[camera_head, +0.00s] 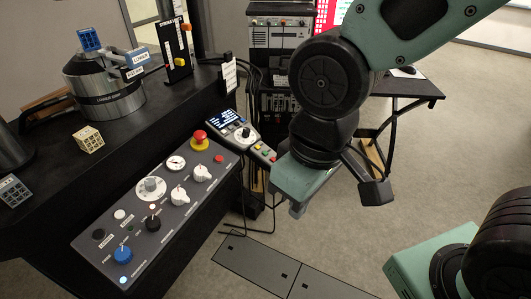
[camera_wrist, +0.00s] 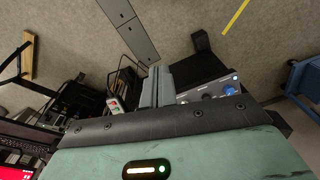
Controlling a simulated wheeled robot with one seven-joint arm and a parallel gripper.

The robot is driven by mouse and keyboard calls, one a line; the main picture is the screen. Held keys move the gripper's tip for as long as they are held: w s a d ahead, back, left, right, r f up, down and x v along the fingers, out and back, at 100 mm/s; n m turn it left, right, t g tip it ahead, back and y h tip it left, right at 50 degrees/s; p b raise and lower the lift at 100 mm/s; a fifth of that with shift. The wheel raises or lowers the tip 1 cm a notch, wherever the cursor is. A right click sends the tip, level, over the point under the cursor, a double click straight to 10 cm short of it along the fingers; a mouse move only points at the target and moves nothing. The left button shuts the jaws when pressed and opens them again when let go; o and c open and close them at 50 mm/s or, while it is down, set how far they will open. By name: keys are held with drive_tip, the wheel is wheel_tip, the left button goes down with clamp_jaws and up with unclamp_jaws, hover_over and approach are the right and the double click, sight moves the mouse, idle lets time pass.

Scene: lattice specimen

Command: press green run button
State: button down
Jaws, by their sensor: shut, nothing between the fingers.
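A small control pendant (camera_head: 236,131) with a lit blue display sits at the far end of the sloped panel in the head view. Its lower end carries small coloured buttons, with a green one (camera_head: 264,148) near a red one. In the wrist view the pendant's button end (camera_wrist: 113,106) shows green and red to the left of my fingers; which one is the run button I cannot read. My gripper (camera_head: 297,209) is shut and empty, pointing down, to the right of the pendant and apart from it. The fingers also show in the wrist view (camera_wrist: 157,86).
The sloped grey control panel (camera_head: 118,228) has knobs, a red emergency stop (camera_head: 200,139) and a blue knob (camera_head: 123,254). A metal cylinder (camera_head: 105,87) and a yellow lattice cube (camera_head: 90,140) stand on the black bench. Open floor lies right of the panel.

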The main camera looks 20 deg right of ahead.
drive_tip(key=w+f+m+t+y, duration=0.15)
drive_tip(key=w+f+m, duration=0.25)
drive_tip(key=w+m, duration=0.45)
drive_tip(key=w+f+m+t+y, duration=0.1)
drive_tip(key=w+f+m+t, duration=0.3)
drive_tip(key=w, duration=0.7)
drive_tip(key=w+d+f+m+t+y, duration=0.1)
drive_tip(key=w+d+f+m+t, duration=0.1)
drive_tip(key=w+d+m, duration=0.2)
drive_tip(key=w+d+f+m+t+y+b, duration=0.1)
drive_tip(key=w+d+m, duration=0.4)
drive_tip(key=w+m, duration=0.6)
drive_tip(key=shift+d+f+m+t+b, duration=0.3)
drive_tip(key=shift+f+m+t, duration=0.15)
drive_tip(key=shift+f+t, duration=0.25)
drive_tip(key=shift+y, duration=0.25)
drive_tip(key=b, duration=0.7)
hover_over(265, 153)
drive_tip(key=s+d, duration=0.2)
wheel_tip(265, 153, down, 7)
drive_tip(key=shift+r, duration=0.15)
drive_tip(key=shift+w+a+f, duration=0.1)
drive_tip(key=shift+w+f, duration=0.05)
drive_tip(key=shift+f, duration=0.3)
drive_tip(key=shift+w+a+f, duration=0.1)
drive_tip(key=shift+w+f, duration=0.05)
drive_tip(key=shift+f, duration=0.25)
drive_tip(key=shift+f, duration=0.1)
